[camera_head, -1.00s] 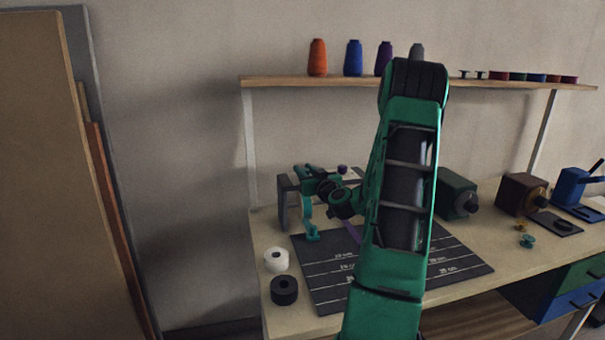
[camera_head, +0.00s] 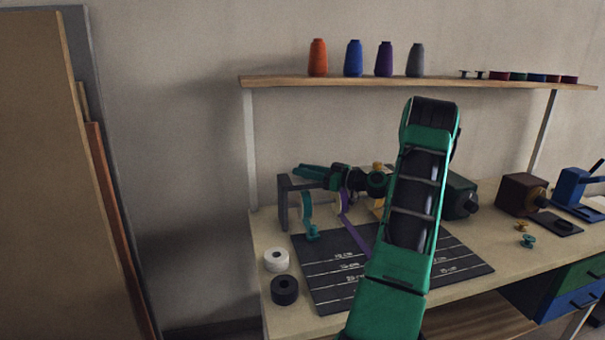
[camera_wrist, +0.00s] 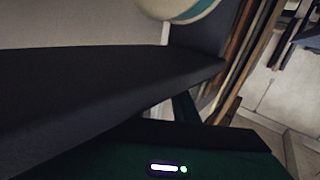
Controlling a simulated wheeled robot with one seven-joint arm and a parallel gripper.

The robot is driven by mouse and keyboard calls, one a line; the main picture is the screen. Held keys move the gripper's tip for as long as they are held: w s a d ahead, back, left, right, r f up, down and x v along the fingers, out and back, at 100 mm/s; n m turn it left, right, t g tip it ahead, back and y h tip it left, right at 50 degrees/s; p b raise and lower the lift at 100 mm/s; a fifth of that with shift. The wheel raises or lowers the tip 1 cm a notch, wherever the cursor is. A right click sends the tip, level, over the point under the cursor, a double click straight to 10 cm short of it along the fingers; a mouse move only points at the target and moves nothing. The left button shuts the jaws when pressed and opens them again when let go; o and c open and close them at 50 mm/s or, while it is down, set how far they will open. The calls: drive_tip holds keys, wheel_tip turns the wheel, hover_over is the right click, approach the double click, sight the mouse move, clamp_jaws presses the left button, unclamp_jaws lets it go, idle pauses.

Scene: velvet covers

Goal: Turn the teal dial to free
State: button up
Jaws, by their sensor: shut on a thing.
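My gripper (camera_head: 306,171) reaches leftward over the top of the dark ribbon stand (camera_head: 284,197) at the left back of the workbench. Its jaws are shut at the place above the teal ribbon roll (camera_head: 305,205); the teal dial itself is hidden between or behind the fingers. The teal ribbon's loose end hangs onto the dark mat. In the wrist view a dark finger (camera_wrist: 100,90) crosses the picture, and a pale roll with a teal edge (camera_wrist: 180,8) shows at the top. The dial's marking cannot be read.
A purple ribbon (camera_head: 357,236) hangs beside the teal one, and a yellow part (camera_head: 378,167) shows right of my gripper. A white roll (camera_head: 276,260) and a black roll (camera_head: 285,290) stand left of the ruled mat (camera_head: 325,290). The shelf (camera_head: 330,80) carries several spools.

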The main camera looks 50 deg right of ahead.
drive_tip(key=shift+f+n+y, duration=0.15)
drive_tip(key=shift+n+y, duration=0.15)
drive_tip(key=shift+y, duration=0.3)
drive_tip(key=o, duration=1.1)
drive_tip(key=shift+c, duration=0.2)
drive_tip(key=v, duration=1)
drive_tip(key=shift+s+d, duration=0.25)
drive_tip(key=shift+s, duration=0.05)
